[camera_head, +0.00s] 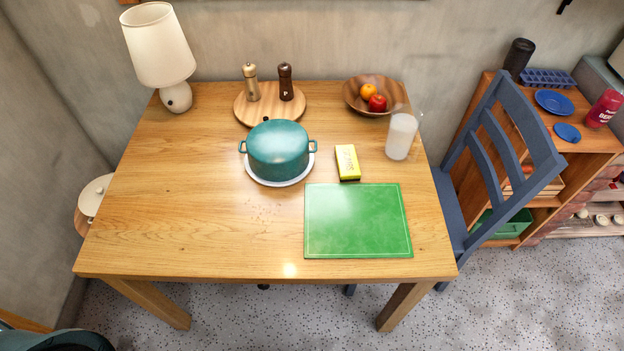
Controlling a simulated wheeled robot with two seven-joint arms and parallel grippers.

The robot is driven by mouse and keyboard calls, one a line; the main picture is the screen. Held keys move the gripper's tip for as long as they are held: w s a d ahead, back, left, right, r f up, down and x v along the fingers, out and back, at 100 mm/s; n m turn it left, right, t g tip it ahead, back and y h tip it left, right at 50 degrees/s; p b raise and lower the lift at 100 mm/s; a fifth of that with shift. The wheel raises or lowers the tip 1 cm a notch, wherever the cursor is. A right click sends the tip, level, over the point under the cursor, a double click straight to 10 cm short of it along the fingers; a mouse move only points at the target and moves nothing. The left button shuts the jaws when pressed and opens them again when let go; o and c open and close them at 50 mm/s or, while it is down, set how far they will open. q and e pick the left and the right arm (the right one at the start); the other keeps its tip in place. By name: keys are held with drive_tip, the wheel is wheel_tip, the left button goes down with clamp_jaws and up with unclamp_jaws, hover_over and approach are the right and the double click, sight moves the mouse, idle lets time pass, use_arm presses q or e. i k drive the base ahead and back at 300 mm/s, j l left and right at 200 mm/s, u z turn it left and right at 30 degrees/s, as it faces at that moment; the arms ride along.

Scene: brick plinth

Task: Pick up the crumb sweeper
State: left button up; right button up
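A small yellow block with dark marks on top and a dark front edge (347,162) lies on the wooden table (180,210), between the teal pot and the glass. It may be the crumb sweeper, but I cannot tell for sure; nothing else on the table looks more like one. Neither of my grippers is in view.
A teal pot (278,150) on a white plate, a green mat (358,222), a frosted glass (401,136), a fruit bowl (353,97), mills on a round board (243,108) and a lamp (160,48) occupy the table. A blue chair (497,158) stands at right. The table's front left is mostly clear.

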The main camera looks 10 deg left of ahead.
sight(346, 157)
drive_tip(key=i+j, duration=0.1)
drive_tip(key=j, duration=0.3)
drive_tip(key=i+j, duration=0.1)
drive_tip(key=j, duration=0.3)
drive_tip(key=i+j, duration=0.1)
drive_tip(key=j, duration=0.3)
